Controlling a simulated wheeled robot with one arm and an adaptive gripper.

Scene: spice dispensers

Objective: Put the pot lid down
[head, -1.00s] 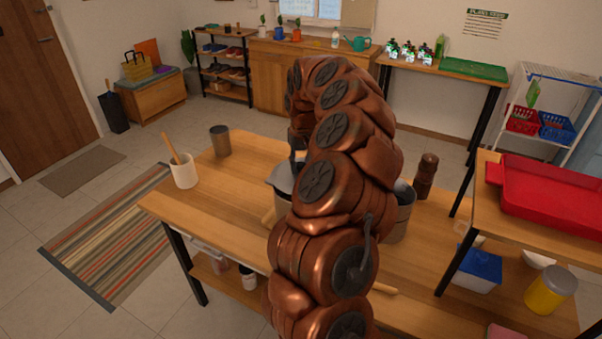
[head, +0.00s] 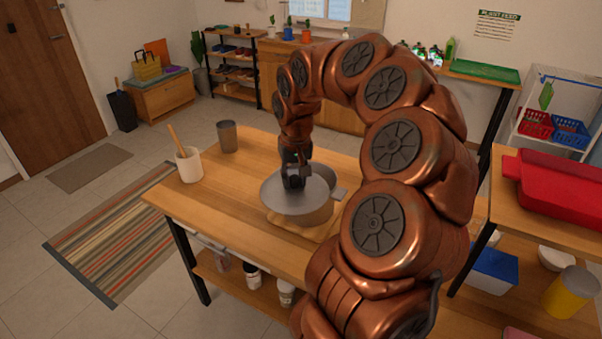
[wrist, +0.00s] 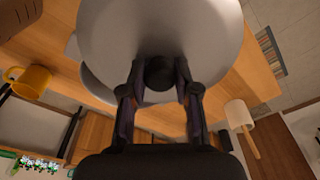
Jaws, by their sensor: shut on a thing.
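My gripper (head: 294,182) is shut on the dark knob of the grey pot lid (head: 278,204). In the wrist view, the knob (wrist: 160,73) sits between the two fingertips and the round lid (wrist: 160,28) fills the top middle. The grey pot (head: 319,211) stands on a wooden board (head: 283,225) on the table. The lid overlaps the pot toward the left and front, leaving part of its opening visible at the back right. I cannot tell whether the lid touches the rim.
A white crock (head: 189,165) with a wooden utensil and a grey cup (head: 227,136) stand at the table's left end. Bare tabletop (head: 232,190) lies left of the pot. My arm hides the table's right part. A red tray (head: 565,185) sits on the table at right.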

